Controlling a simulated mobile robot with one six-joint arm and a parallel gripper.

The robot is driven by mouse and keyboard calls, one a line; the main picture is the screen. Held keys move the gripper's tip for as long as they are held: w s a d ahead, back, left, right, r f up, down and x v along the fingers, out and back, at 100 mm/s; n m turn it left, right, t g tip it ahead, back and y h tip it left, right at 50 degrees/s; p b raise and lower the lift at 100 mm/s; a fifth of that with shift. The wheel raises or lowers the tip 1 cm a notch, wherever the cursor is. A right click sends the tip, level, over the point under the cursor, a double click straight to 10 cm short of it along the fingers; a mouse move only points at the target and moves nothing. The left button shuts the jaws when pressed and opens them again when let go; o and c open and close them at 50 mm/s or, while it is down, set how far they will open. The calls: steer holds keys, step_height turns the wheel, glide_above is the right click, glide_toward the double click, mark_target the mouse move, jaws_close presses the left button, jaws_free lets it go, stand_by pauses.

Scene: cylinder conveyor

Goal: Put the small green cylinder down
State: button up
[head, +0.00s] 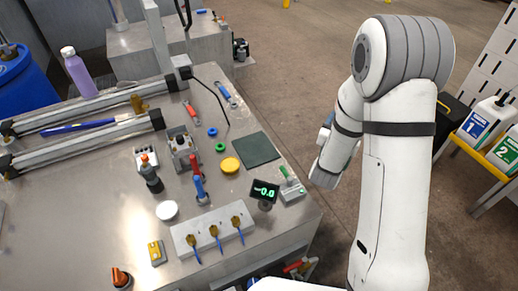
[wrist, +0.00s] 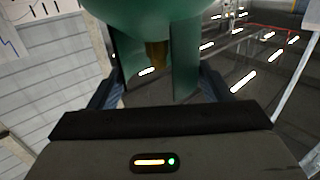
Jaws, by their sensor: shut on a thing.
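In the wrist view, my gripper (wrist: 158,62) is shut on a rounded green body, the small green cylinder (wrist: 155,16), at the top of the picture. Only its near, lower part shows; its far end is cut off. A small brownish piece shows below it between the fingers. In the head view my arm hangs over the floor, right of the workbench (head: 90,225). The fingers and the held cylinder are mostly hidden there behind my wrist.
The bench carries a dark green mat (head: 256,149), a scale display (head: 265,191), a yellow disc (head: 230,165), a white block with yellow keys (head: 213,232) and conveyor rails (head: 85,145). A yellow rack (head: 485,160) with white bottles stands at right. Open floor lies between.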

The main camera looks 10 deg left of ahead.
steer(key=s+a+r+n+g+y+b, duration=0.1)
steer(key=a+r+n+y+b, duration=0.15)
steer(key=a+r+y, duration=0.5)
steer(key=s+a+r+n+g+y+b, duration=0.1)
steer(key=a+r+n+y, duration=0.25)
steer(key=a, duration=0.65)
steer(key=s+a+r+n+g+y+b, duration=0.1)
steer(key=a+r+n+y, duration=0.35)
steer(key=a+r, duration=0.3)
step_height(320, 180, down, 11)
steer(key=a+p, duration=0.1)
steer(key=p, duration=0.1)
steer(key=shift+r, duration=0.2)
steer(key=shift+w+a+f, duration=0.1)
steer(key=shift+f, duration=0.05)
steer(key=o, duration=2)
steer(key=shift+f, duration=0.1)
steer(key=shift+o, duration=0.2)
